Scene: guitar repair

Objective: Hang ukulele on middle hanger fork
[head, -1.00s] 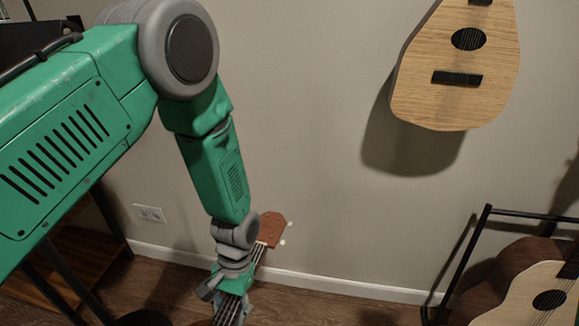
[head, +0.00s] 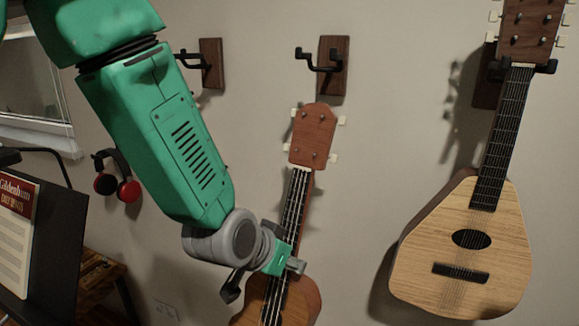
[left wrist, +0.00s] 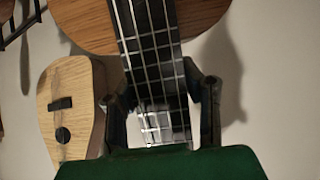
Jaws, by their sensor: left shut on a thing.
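My left gripper (head: 268,272) is shut on the neck of a small brown ukulele (head: 315,135), near where the neck meets the body. The ukulele is nearly upright with its reddish headstock at the top; its lower body is cut off by the frame. In the left wrist view the fretted neck of the ukulele (left wrist: 150,50) runs between the two fingers of the left gripper (left wrist: 162,105). The middle hanger fork (head: 318,61), black on a dark wood block, is empty, and the headstock appears just below it. The depth gap to the wall cannot be told. My right gripper is not in view.
A pale-topped guitar (head: 462,240) hangs on the right hanger and also shows in the left wrist view (left wrist: 65,110). The left hanger (head: 196,60) is partly behind my arm. Headphones (head: 117,178) hang at left, near a music stand (head: 55,235).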

